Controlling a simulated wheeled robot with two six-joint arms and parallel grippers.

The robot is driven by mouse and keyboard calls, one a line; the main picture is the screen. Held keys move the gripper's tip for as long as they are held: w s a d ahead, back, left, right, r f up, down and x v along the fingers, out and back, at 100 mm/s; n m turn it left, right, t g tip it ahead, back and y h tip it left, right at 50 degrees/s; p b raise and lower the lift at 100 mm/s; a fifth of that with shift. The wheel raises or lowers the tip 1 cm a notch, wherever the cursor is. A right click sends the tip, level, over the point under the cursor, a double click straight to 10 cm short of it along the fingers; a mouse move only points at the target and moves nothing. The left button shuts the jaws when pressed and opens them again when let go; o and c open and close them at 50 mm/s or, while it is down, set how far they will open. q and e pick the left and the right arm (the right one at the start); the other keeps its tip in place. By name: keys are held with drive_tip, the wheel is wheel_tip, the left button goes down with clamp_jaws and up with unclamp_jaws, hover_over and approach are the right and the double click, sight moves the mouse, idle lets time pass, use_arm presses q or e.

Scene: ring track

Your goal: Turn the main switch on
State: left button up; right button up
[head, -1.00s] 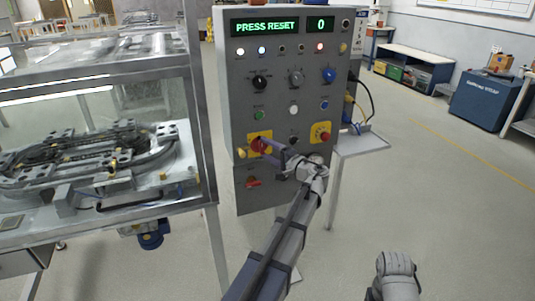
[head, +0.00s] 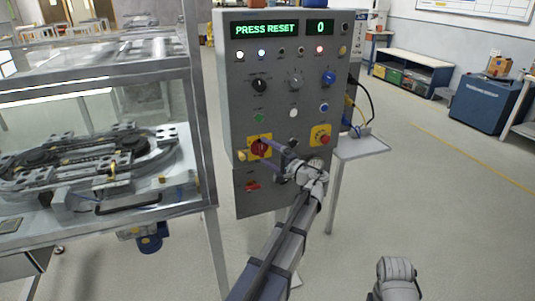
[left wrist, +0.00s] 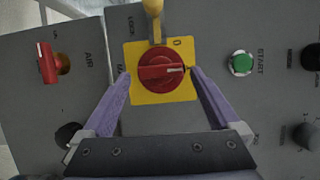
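The main switch (head: 258,147) is a red rotary handle on a yellow plate at the lower left of the grey control panel. In the left wrist view the switch (left wrist: 160,68) shows its bar lying crosswise, which is upright on the panel. My left gripper (head: 265,147) reaches it from the right. In the wrist view the gripper (left wrist: 159,74) is open, its two purple fingers on either side of the handle, one tip near each end of the bar. I cannot tell whether they touch it.
The display (head: 265,29) reads PRESS RESET. A yellow padlock-like piece (left wrist: 153,8) sits beside the plate. A red air valve (left wrist: 48,63) and a green start button (left wrist: 242,63) are close by. A second red knob on yellow (head: 320,135) is to the right. A glazed machine (head: 100,215) stands left.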

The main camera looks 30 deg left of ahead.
use_arm(q)
drive_tip(key=v, duration=0.7)
drive_tip(key=shift+s+d, duration=0.1)
drive_tip(key=shift+d, duration=0.25)
drive_tip(key=x, duration=0.8)
drive_tip(key=shift+d, duration=0.1)
idle(0.5)
